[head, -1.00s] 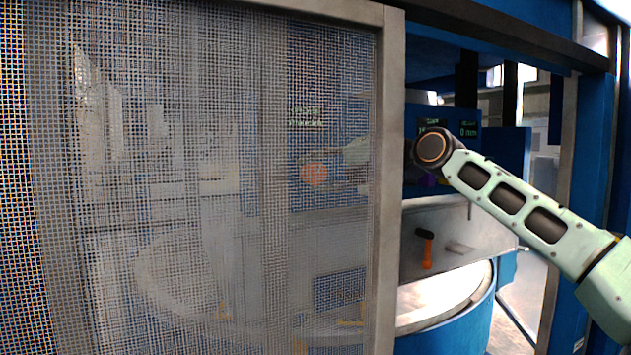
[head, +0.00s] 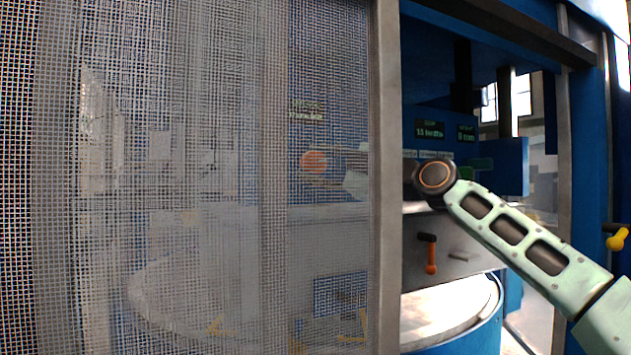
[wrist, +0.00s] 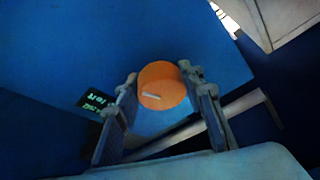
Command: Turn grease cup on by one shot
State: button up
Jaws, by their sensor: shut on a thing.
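The grease cup is an orange round cap with a short pale mark on its face. In the wrist view the grease cup (wrist: 162,90) sits between the fingertips of my gripper (wrist: 160,82), against a blue panel. The fingers are closed onto its sides. In the head view the orange cup (head: 314,161) shows blurred through the wire mesh. My gripper's hold is hard to make out there behind the mesh.
A mesh guard (head: 200,230) with a grey post (head: 387,200) covers the left and middle of the head view. Right of it are a dark display (head: 430,130), an orange-handled lever (head: 431,255) and a round pale table (head: 450,308). A yellow knob (head: 617,239) is at far right.

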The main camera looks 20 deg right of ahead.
jog(key=m+b, duration=0.1)
jog(key=m+t+b, duration=0.1)
jog(key=m+b, duration=0.1)
jog(key=m+t+h+b, duration=0.1)
jog(key=m, duration=0.1)
jog(key=shift+f, duration=0.35)
jog(key=m+h+b, duration=0.1)
jog(key=m, duration=0.2)
jog(key=m+t+h+b, duration=0.1)
jog(key=m, duration=0.1)
jog(key=shift+a+r+m+b, duration=0.15)
jog(key=shift+r+m+b, duration=0.05)
jog(key=shift+m+b, duration=0.2)
jog(key=shift+m+h, duration=0.3)
jog(key=o, duration=1.2)
jog(key=shift+c, duration=0.2)
jog(key=shift+s+d+f, duration=0.15)
jog(key=shift+s+d, duration=0.05)
jog(key=shift+s, duration=0.3)
jog(key=a+v, duration=0.1)
jog(key=v, duration=0.5)
jog(key=shift+s+d, duration=0.2)
jog(key=shift+d, duration=0.25)
